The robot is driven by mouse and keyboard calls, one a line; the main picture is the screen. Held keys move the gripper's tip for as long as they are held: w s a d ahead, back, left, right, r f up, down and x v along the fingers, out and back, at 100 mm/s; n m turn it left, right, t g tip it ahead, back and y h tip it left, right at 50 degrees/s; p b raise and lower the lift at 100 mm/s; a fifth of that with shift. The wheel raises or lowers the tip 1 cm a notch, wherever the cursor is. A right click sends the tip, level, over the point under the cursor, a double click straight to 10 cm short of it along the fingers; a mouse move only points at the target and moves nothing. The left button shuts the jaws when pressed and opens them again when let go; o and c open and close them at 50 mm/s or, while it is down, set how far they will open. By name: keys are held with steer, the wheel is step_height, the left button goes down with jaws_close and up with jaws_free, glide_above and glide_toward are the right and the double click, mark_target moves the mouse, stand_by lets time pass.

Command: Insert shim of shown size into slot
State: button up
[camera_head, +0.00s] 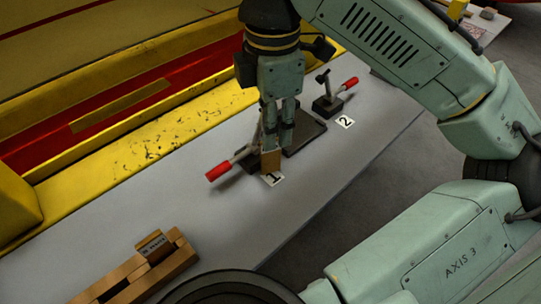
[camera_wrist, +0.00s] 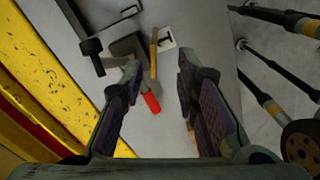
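A thin brown shim (camera_head: 271,161) stands upright beside the number 1 card (camera_head: 272,180), at the dark fixture (camera_head: 308,137) on the grey table. In the wrist view the shim (camera_wrist: 153,52) shows nearly edge-on, beyond my fingertips and between their lines. My gripper (camera_head: 278,144) points down just above the shim in the head view. In the wrist view its two fingers (camera_wrist: 158,72) are wide apart with nothing between their pads. I cannot tell how deep the shim sits; the slot itself is not clearly visible.
A clamp with a red handle (camera_head: 217,171) is beside card 1, close to my fingers. Another red-handled clamp (camera_head: 330,98) stands near card 2 (camera_head: 344,122). A wooden rack (camera_head: 177,262) holds a grey labelled block (camera_head: 152,246). A yellow ledge (camera_head: 130,125) borders the table.

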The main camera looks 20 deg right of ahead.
mark_target(271, 157)
steer(key=f+b, duration=0.5)
steer(key=shift+w, duration=0.4)
steer(key=shift+r, duration=0.1)
steer(key=shift+c, duration=0.4)
jaws_close()
